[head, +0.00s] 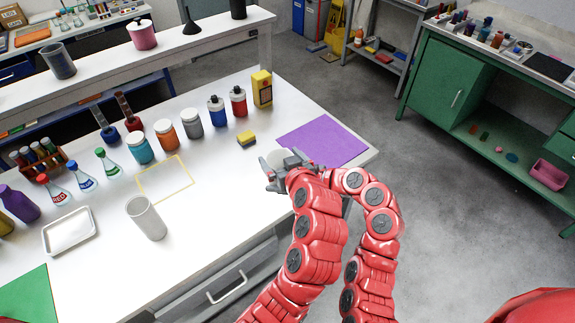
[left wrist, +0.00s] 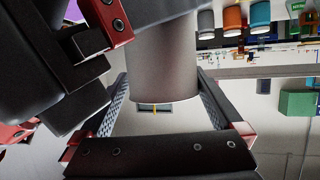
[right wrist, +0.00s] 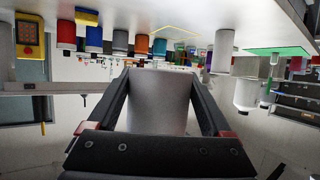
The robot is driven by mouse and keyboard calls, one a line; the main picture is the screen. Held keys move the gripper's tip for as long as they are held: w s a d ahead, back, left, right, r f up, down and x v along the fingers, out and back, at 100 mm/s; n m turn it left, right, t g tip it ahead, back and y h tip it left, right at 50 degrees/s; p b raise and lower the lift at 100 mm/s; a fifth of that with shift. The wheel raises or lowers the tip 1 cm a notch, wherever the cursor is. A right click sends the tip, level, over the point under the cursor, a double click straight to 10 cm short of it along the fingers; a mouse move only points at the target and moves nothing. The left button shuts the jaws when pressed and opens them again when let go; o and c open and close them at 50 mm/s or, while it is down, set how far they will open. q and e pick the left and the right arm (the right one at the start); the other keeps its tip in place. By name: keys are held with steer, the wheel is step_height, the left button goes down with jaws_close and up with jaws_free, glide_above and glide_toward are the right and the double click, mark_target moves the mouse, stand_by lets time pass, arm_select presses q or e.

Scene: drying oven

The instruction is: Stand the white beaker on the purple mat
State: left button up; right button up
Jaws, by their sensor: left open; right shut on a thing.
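The white beaker (head: 279,158) is up at the right part of the table, in front of the purple mat (head: 322,141) and partly hidden by my grippers. In the right wrist view my right gripper (right wrist: 160,76) is shut on the beaker (right wrist: 160,100), whose pale wall fills the space between the fingers. My left gripper (head: 274,172) is open at the same beaker. In the left wrist view the beaker (left wrist: 165,60) stands between the spread fingers of the left gripper (left wrist: 162,85). The mat is a flat, bare sheet near the table's right end.
A similar pale cylinder (head: 146,218) stands on the table, near a white tray (head: 69,232) and a yellow outlined square (head: 165,180). A yellow sponge (head: 247,139) lies left of the mat. Several jars and bottles line the back, ending with a yellow box (head: 262,88).

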arm_select(q)
steer(key=shift+x, duration=0.95)
steer(key=shift+c, duration=0.2)
steer(key=c, duration=1.2)
arm_select(e)
steer(key=o, duration=1.1)
